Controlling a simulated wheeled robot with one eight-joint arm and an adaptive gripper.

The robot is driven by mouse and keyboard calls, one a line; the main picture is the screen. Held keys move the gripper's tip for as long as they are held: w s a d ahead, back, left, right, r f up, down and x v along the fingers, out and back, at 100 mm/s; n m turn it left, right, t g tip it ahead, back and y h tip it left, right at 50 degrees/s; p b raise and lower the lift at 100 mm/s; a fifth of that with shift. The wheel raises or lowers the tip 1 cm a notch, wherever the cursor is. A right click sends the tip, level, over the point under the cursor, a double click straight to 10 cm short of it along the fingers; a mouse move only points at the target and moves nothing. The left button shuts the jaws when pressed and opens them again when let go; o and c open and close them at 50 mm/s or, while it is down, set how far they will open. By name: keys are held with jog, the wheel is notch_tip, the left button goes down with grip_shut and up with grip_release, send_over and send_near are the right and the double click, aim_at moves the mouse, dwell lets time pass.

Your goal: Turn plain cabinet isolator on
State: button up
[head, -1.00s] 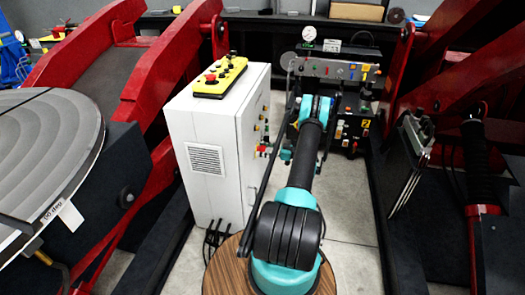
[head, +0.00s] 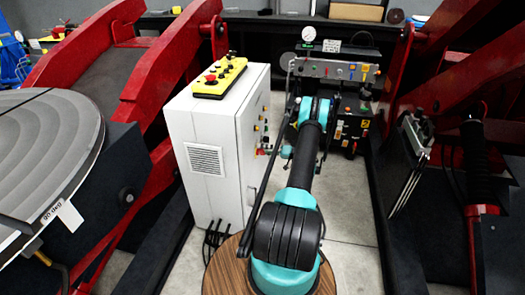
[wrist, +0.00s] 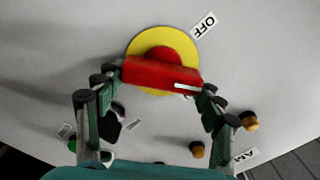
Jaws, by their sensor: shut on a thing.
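The isolator fills the middle of the wrist view: a red handle (wrist: 160,74) on a round yellow plate (wrist: 150,42), set on a pale cabinet face. The handle lies nearly level across the plate in this view, its right end slightly lower, with a small white mark near that end. A label reading OFF (wrist: 204,25) is above right of the plate. My gripper (wrist: 163,80) is shut on the handle, one finger at each end. In the head view the white cabinet (head: 207,125) stands left of my arm; I cannot make out the handle or gripper there.
Near the handle sit a black knob (wrist: 112,124), a green button (wrist: 72,145) and two orange-and-black knobs (wrist: 197,149). A yellow control box (head: 219,77) rests on the cabinet. A valve panel (head: 345,70) stands behind my arm; red beams (head: 150,60) flank the area.

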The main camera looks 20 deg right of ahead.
jog(key=m, duration=0.6)
jog(key=shift+w+d+f, duration=0.1)
jog(key=shift+f, duration=0.2)
jog(key=shift+m, duration=0.4)
jog(key=o, duration=1.2)
jog(key=shift+c, duration=0.2)
jog(key=v, duration=0.7)
jog(key=shift+d, duration=0.2)
jog(key=shift+s, duration=0.2)
